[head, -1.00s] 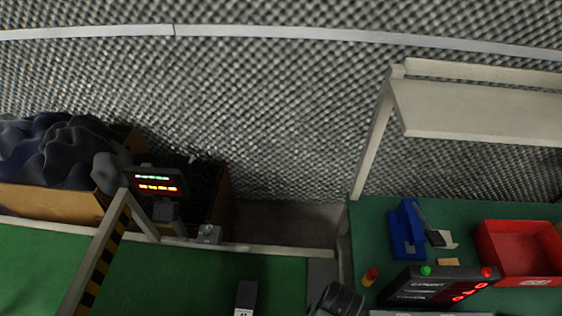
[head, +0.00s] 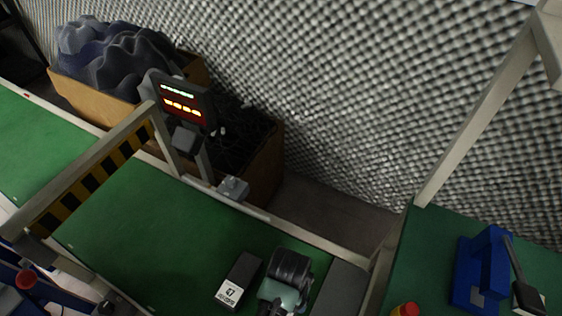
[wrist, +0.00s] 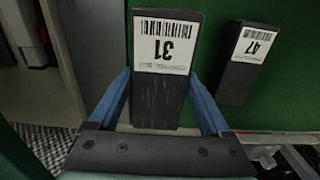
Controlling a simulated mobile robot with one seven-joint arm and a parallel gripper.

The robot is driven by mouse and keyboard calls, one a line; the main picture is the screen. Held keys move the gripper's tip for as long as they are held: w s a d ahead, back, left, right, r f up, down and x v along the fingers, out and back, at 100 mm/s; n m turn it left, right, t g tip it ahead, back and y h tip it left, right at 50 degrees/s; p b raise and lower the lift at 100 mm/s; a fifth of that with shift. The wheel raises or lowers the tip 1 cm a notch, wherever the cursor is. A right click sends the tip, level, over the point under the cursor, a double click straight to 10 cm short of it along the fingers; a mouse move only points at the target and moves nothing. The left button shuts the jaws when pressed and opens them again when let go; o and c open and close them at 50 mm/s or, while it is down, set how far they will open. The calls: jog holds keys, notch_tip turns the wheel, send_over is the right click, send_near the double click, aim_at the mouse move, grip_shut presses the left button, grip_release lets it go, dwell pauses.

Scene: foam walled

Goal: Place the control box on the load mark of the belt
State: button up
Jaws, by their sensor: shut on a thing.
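My gripper (wrist: 160,78), with blue fingers, is shut on a dark flat box (wrist: 165,90) with a white label reading 31 and a barcode. In the head view my gripper (head: 284,298) is over the right end of the green belt (head: 140,235), and the held box is hidden there. A similar dark box labelled 47 (head: 239,281) lies on the belt just left of my gripper. It also shows in the wrist view (wrist: 246,65), right of the held box and apart from it. I cannot make out a load mark.
A striped gate (head: 95,175) spans the belt at left, with a lit display (head: 183,103) beside it. A grey sensor box (head: 233,188) sits on the far rail. A blue fixture (head: 481,268) stands on the right table. The belt between gate and box 47 is clear.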

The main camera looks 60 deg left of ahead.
notch_tip(320, 180, down, 7)
jog(key=shift+r+b, duration=0.1)
jog(key=shift+b, duration=1)
jog(key=o, duration=1.6)
jog(key=shift+c, duration=0.2)
notch_tip(320, 180, up, 12)
jog(key=p, duration=0.4)
jog(key=shift+r, duration=0.1)
